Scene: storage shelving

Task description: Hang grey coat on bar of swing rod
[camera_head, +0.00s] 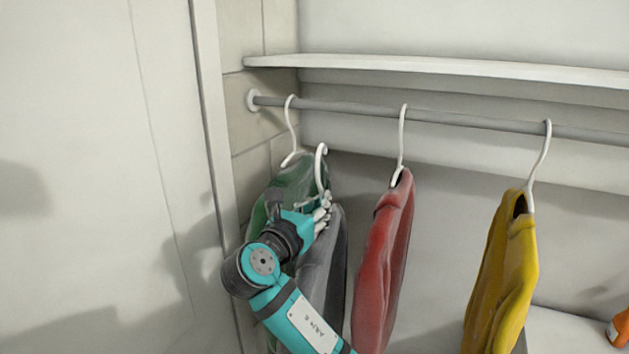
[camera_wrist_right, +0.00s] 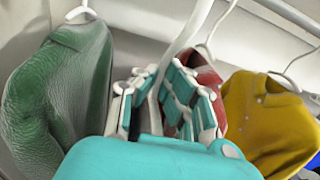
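The grey coat (camera_head: 325,265) hangs from a white hanger (camera_head: 321,165), which my right gripper (camera_head: 323,211) holds. The hanger's hook top is below the grey bar (camera_head: 470,121) and appears apart from it, between the green and red coats. In the right wrist view, my right gripper (camera_wrist_right: 160,98) has its fingers on both sides of the white hanger stem (camera_wrist_right: 186,38). My arm hides part of the coat in the head view. My left gripper is not in view.
A green coat (camera_head: 292,178) hangs left of the grey one, close behind my gripper. A red coat (camera_head: 384,255) and a yellow coat (camera_head: 503,270) hang to the right, with free bar between them. A white shelf (camera_head: 440,67) runs above. A white panel (camera_head: 95,180) stands left.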

